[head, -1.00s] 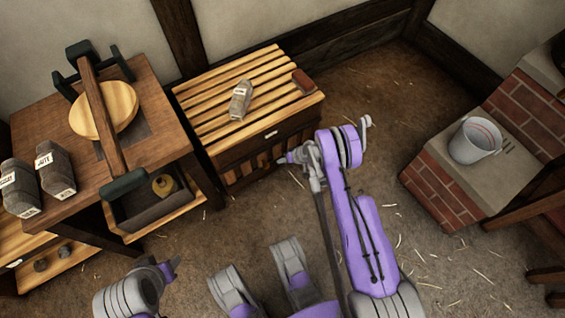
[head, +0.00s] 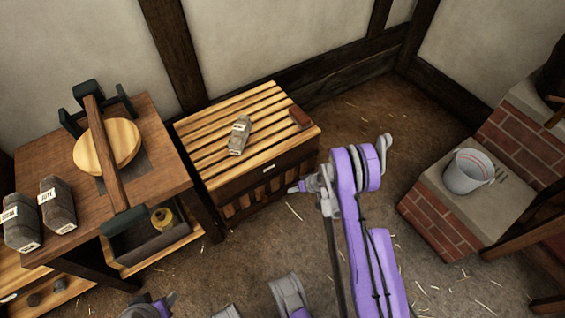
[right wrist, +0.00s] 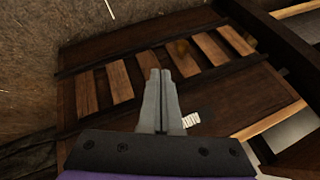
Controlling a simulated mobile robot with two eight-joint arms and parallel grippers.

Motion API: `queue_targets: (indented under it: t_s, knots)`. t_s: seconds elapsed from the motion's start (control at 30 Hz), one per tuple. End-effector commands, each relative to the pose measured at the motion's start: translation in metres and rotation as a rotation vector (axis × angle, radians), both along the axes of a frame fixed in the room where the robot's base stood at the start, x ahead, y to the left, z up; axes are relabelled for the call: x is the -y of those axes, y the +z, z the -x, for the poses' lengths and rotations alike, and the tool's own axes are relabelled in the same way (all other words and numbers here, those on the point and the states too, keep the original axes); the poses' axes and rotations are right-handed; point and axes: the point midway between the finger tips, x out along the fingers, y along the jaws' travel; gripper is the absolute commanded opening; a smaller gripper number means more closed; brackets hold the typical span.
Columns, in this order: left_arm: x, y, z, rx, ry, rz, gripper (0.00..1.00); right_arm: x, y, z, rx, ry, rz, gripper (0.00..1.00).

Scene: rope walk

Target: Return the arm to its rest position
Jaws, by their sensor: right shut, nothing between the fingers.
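My right arm reaches up from the bottom of the head view, purple and grey. Its gripper (head: 294,188) points left, close to the right front of the slatted wooden chest (head: 262,170). In the right wrist view the two grey fingers (right wrist: 160,82) are together, with nothing between them, in front of the chest's slatted side (right wrist: 120,82). I cannot tell from these views whether they touch it. A small part of my left arm (head: 150,306) shows at the bottom edge of the head view; its finger state is not clear.
A grey labelled bundle (head: 240,136) and a reddish-brown block (head: 300,118) lie on the chest. The workbench (head: 160,165) at left bears two more bundles. A bucket (head: 466,172) stands on a brick ledge (head: 437,222) at right. Floor is clear between chest and ledge.

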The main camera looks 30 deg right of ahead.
Motion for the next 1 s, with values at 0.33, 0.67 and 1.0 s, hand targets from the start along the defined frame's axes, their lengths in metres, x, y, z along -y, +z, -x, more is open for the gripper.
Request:
queue_targets:
  t_s: [0.33, 0.67, 1.0]
  knots:
    - [0.000, 0.000, 0.000, 0.000, 0.000, 0.000, 0.50, -0.005, 0.015, -0.003, -0.007, 0.003, 0.008, 0.00]
    - [0.000, 0.000, 0.000, 0.000, 0.000, 0.000, 0.50, -0.049, 0.140, 0.000, -0.064, 0.028, 0.093, 0.00]
    - [0.000, 0.000, 0.000, 0.000, 0.000, 0.000, 0.50, -0.098, 0.258, 0.062, -0.103, 0.053, 0.204, 0.00]
